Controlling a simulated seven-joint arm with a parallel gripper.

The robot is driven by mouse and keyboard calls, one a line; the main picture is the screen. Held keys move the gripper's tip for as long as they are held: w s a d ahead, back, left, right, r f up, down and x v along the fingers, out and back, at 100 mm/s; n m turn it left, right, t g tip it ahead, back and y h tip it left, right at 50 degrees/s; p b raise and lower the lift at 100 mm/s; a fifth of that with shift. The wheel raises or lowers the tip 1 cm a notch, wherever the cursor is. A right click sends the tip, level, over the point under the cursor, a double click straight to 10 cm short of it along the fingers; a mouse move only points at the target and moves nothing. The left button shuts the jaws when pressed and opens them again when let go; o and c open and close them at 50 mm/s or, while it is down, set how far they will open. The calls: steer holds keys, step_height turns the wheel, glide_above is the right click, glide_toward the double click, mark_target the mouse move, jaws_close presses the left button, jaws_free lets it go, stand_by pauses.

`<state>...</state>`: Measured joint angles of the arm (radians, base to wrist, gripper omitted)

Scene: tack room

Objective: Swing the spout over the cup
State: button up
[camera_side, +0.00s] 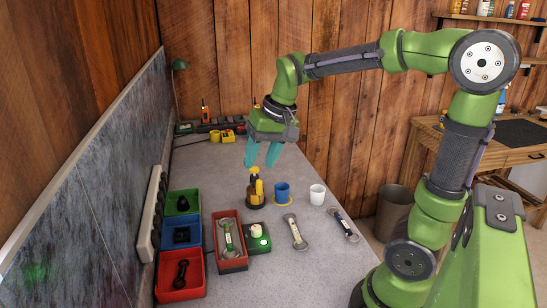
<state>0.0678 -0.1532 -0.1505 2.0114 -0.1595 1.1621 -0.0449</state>
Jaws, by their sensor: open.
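A small dispenser (252,196) with a dark amber body and yellow parts on top stands on the grey bench. A yellow upright piece, which may be its spout (259,187), shows at its right side; its exact direction is too small to tell. A blue cup (282,193) stands upright just right of the dispenser, with a yellow ring around its base. A white cup (318,194) stands further right. My gripper (262,161) points down with teal fingers apart and empty. In the picture it is just above the dispenser, not visibly touching it.
Green, blue and red bins (180,268) line the left side. Two loose tools (295,232) lie at front right. Chargers (228,135) sit at the back. The middle back of the bench (215,170) is clear.

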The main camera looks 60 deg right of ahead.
mark_target(259, 180)
steer(key=shift+w+d+r+m+g+h, duration=0.5)
steer(key=shift+w+d+m+g, duration=1.05)
steer(key=shift+w+d, duration=2.75)
steer(key=shift+n+g, duration=0.25)
steer(key=f, duration=1)
steer(key=s+d+f, duration=0.1)
steer(key=f, duration=0.4)
steer(key=shift+s+f, duration=0.1)
steer(key=shift+f, duration=0.3)
steer(key=shift+c, duration=0.3)
jaws_close()
